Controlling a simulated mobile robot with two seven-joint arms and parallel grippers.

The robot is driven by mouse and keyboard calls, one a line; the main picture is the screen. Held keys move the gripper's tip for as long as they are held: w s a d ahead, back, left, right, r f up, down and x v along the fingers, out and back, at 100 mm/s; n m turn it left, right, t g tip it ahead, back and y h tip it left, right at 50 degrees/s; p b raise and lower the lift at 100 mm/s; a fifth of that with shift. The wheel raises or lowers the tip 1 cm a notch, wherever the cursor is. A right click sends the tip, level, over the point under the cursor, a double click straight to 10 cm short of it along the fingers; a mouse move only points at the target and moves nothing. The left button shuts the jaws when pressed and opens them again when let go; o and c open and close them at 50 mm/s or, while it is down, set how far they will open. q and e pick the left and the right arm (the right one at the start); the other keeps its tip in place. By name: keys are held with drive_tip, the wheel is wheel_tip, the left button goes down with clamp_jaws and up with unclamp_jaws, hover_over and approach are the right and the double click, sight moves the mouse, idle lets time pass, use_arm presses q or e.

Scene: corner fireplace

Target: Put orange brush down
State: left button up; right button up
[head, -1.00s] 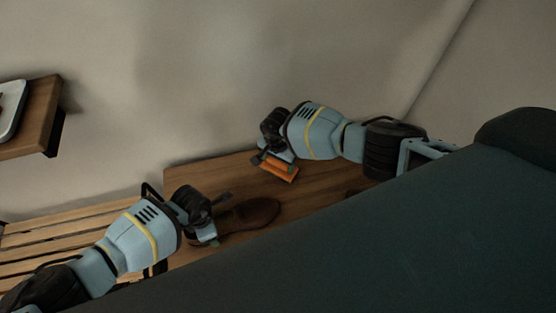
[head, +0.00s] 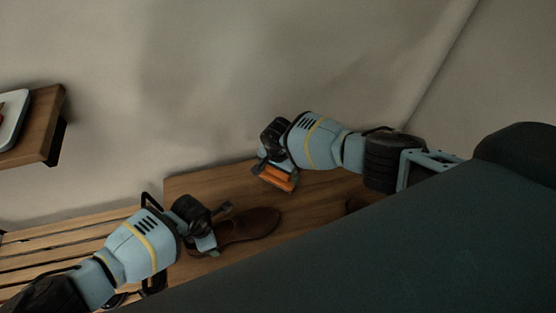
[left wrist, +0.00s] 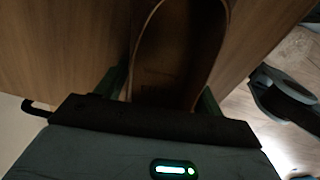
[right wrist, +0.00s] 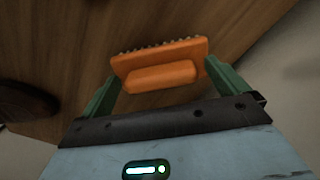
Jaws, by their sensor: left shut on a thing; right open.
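The orange brush (head: 277,180) is at the back of the wooden tabletop (head: 320,188). My right gripper (head: 275,171) is open around it. In the right wrist view the orange brush (right wrist: 160,66) lies between the spread green fingers, close to the right finger, with a gap at the left one. Its bristle edge faces away from my palm. It seems to rest on the wood.
A second brown shoe (head: 358,204) is mostly hidden behind my dark body; it also shows in the right wrist view (right wrist: 25,100). A slatted bench (head: 60,237) stands at left. A wall shelf (head: 45,110) holds a tray (head: 13,122). The wall is close behind.

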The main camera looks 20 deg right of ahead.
use_arm(q)
drive_tip(key=shift+a, duration=0.1)
use_arm(e)
wheel_tip(320, 180, up, 12)
idle(0.5)
idle(0.4)
use_arm(q)
drive_tip(key=o, duration=1.3)
use_arm(e)
drive_tip(key=shift+a, duration=0.1)
use_arm(q)
drive_tip(key=shift+o, duration=0.8)
drive_tip(key=shift+r, duration=0.15)
wheel_tip(320, 180, up, 12)
drive_tip(key=shift+w, duration=0.2)
